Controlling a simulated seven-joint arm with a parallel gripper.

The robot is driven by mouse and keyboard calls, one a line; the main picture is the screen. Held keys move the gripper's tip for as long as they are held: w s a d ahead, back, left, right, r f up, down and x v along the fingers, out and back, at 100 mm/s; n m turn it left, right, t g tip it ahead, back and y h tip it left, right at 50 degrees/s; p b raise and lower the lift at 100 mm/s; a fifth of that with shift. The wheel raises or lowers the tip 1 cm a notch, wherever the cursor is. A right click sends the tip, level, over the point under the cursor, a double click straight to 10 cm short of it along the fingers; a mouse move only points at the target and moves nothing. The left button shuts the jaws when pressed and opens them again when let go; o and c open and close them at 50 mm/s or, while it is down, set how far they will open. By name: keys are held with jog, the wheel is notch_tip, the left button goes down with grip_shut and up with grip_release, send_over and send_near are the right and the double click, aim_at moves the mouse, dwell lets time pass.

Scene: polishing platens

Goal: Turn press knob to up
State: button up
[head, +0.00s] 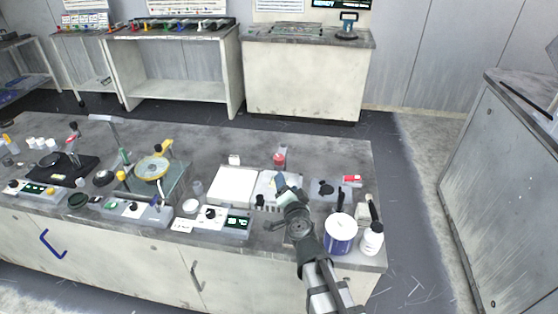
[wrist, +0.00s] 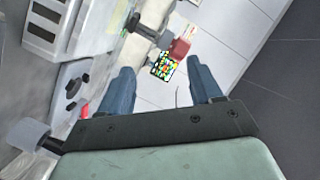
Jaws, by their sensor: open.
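My gripper (head: 281,184) is over the right part of the bench, in front of a pale boxy unit (head: 266,186). In the wrist view its two blue fingers (wrist: 160,85) are apart, with nothing held between them. Below and left of the fingers there, dark knobs (wrist: 73,88) sit on a grey surface, and a grey round-ended part (wrist: 28,134) is at the left edge. In the head view a black knob (head: 210,214) is on a control box (head: 221,233) with a lit display. I cannot tell which knob is the press knob or where it points.
A blue-white tub (head: 340,235) and a white bottle (head: 372,240) stand right of my arm. A red-capped container (head: 279,160) is behind the gripper. A polishing platen (head: 151,168) and more control boxes are at left. The bench (head: 330,150) has free room at the back right.

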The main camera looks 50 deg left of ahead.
aim_at(282, 161)
jog(key=w+d+r+m+g+y, duration=0.25)
jog(key=m+g, duration=0.35)
jog(key=m, duration=1.5)
jog(key=shift+y, duration=0.35)
jog(key=a, duration=0.4)
jog(key=w+a, duration=0.1)
jog(key=a, duration=0.7)
jog(key=shift+w+a+f, duration=0.1)
jog(key=shift+w+a, duration=0.25)
jog(key=shift+a, duration=0.05)
jog(key=c, duration=1)
jog(key=shift+o, duration=0.2)
